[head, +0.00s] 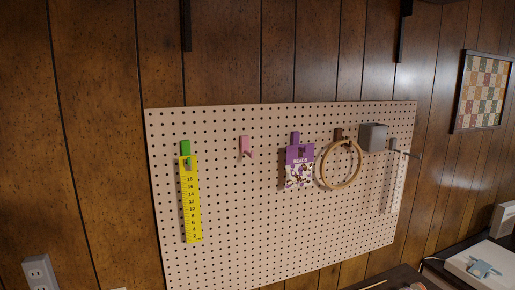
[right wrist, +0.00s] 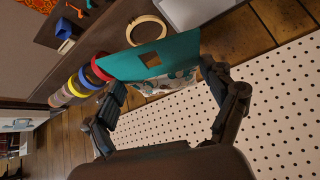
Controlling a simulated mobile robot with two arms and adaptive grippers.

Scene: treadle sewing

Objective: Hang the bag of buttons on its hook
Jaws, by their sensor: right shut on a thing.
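The bag of buttons (right wrist: 160,60) shows in the right wrist view, with a teal header card that has a square hole and a clear lower part with small pieces. My right gripper (right wrist: 164,82) is shut on it, with a dark finger at either side. In the head view, an empty pink hook (head: 245,146) is on the pegboard (head: 240,210), between the green and purple hooks. The bag and both grippers are out of the head view.
On the pegboard, a yellow ruler (head: 191,205) hangs from a green hook (head: 185,147), a purple bead bag (head: 299,155) from a purple hook (head: 295,137). A wooden hoop (head: 323,176) and grey box (head: 372,138) are further right. Tape rolls (right wrist: 78,82) show in the wrist view.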

